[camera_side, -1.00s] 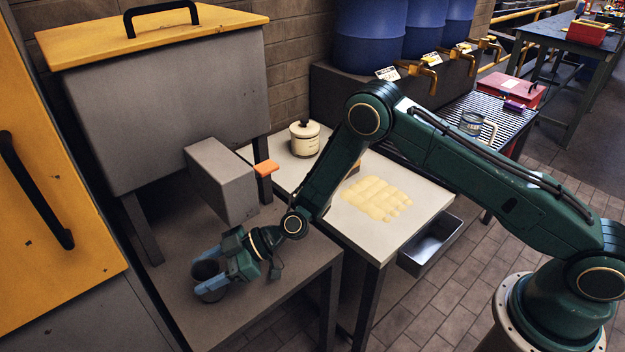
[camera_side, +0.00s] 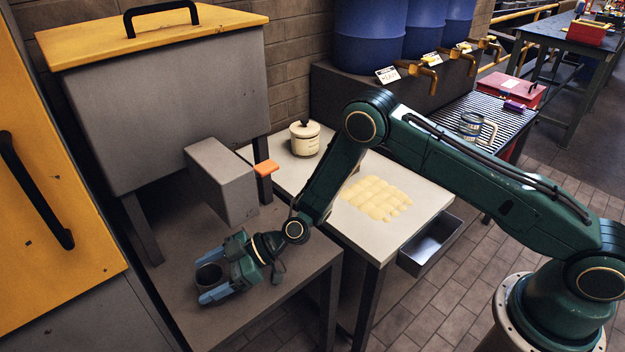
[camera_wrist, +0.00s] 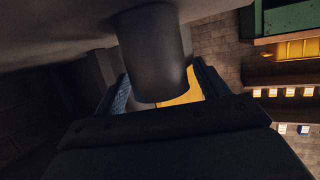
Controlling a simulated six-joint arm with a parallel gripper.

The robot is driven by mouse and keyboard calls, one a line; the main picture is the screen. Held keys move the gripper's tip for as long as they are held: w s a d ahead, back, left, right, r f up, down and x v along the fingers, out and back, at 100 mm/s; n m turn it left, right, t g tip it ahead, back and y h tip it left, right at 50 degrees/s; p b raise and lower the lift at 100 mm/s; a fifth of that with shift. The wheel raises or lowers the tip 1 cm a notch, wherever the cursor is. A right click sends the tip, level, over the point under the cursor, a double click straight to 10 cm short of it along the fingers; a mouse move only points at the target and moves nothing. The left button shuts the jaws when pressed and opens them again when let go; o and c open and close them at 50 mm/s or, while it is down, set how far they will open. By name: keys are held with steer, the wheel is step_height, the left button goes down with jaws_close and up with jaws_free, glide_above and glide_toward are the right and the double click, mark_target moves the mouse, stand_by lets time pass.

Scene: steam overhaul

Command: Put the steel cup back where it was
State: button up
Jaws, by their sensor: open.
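The steel cup (camera_side: 209,276) is a dark grey cylinder standing upright on the low grey-brown table, below and left of the grey box with the orange tab. In the wrist view the cup (camera_wrist: 152,58) shows as a dark cylinder between the fingers. My gripper (camera_side: 216,277) is open, with one blue-padded finger on each side of the cup. In the wrist view the fingers of my gripper (camera_wrist: 160,92) stand apart, with a visible gap at least on the right side. The cup's lower part is partly hidden by the near finger.
The grey box (camera_side: 222,180) with an orange tab (camera_side: 266,168) juts out above the table (camera_side: 290,265).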

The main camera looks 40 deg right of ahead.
steer(key=shift+r, duration=0.2)
steer(key=v, duration=1.2)
steer(key=shift+f, duration=0.1)
stand_by(0.3)
steer(key=s+d+r+m+g+h, duration=0.1)
steer(key=s+d+r+h, duration=0.3)
steer(key=r, duration=0.5)
steer(key=s+d+r+m+g+h, duration=0.1)
steer(key=s+d+r+h, duration=0.1)
steer(key=s+d+r, duration=0.6)
steer(key=s+d+r+m+t+h, duration=0.1)
steer(key=s+d+r+m+h, duration=0.2)
steer(key=s+d+r+m, duration=0.2)
steer(key=s+d+r+m+t+h, duration=0.1)
steer(key=s+d+r+m+h, duration=0.2)
steer(key=s, duration=0.8)
steer(key=d+r+m, duration=0.2)
steer(key=d+m, duration=0.1)
steer(key=shift+s+d+m+h, duration=0.25)
steer(key=shift+s+m+h, duration=0.05)
steer(key=shift+s+h, duration=0.1)
